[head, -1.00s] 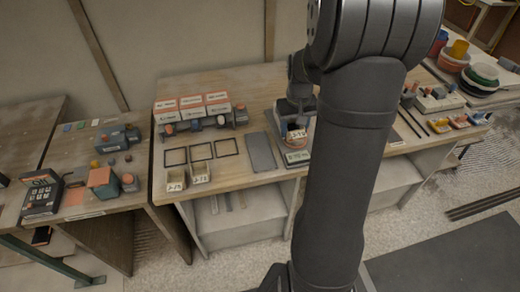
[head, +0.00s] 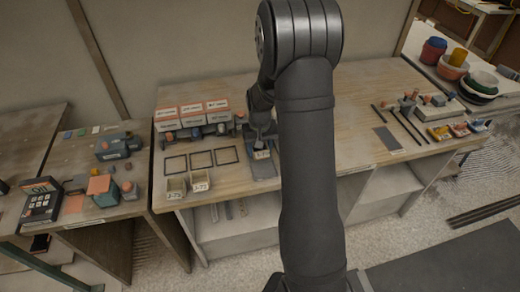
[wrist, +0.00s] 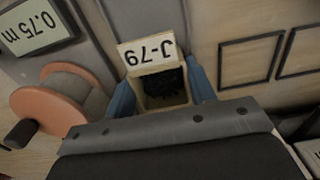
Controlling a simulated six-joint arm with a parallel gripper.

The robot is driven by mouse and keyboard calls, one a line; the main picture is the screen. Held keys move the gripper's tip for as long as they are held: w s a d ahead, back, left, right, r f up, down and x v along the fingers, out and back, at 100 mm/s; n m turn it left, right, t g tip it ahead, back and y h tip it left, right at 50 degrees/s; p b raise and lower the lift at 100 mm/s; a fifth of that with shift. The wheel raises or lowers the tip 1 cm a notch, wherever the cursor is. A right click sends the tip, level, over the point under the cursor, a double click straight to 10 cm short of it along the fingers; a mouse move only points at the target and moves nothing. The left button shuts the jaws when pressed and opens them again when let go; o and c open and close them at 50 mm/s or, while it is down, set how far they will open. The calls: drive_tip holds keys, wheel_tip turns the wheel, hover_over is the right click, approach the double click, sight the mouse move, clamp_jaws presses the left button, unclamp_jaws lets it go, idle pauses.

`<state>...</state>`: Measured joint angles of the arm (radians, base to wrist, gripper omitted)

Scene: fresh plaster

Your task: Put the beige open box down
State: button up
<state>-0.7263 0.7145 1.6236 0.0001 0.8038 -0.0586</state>
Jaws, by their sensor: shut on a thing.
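The beige open box (wrist: 165,92) has a white label reading J-79 and dark contents. My gripper (wrist: 163,95) is shut on it, with a blue finger on either side. In the head view the box (head: 262,155) is at my gripper (head: 261,143), over the dark grey pad (head: 263,172) on the wooden bench. I cannot tell whether the box touches the pad. Two more beige labelled boxes, a left one (head: 176,188) and a right one (head: 201,183), stand at the bench's front edge.
Three empty black outlined squares (head: 201,160) lie left of the pad. Behind them stand orange-and-white cartons (head: 192,115). In the wrist view an orange round thing (wrist: 65,103) and a display reading 0.75 m (wrist: 35,25) are close to the box's left.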

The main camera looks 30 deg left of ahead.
drive_tip(key=shift+f, duration=0.4)
drive_tip(key=shift+f, duration=0.15)
drive_tip(key=o, duration=1)
wheel_tip(320, 180, up, 12)
drive_tip(key=shift+r, duration=0.2)
drive_tip(key=shift+f, duration=4.25)
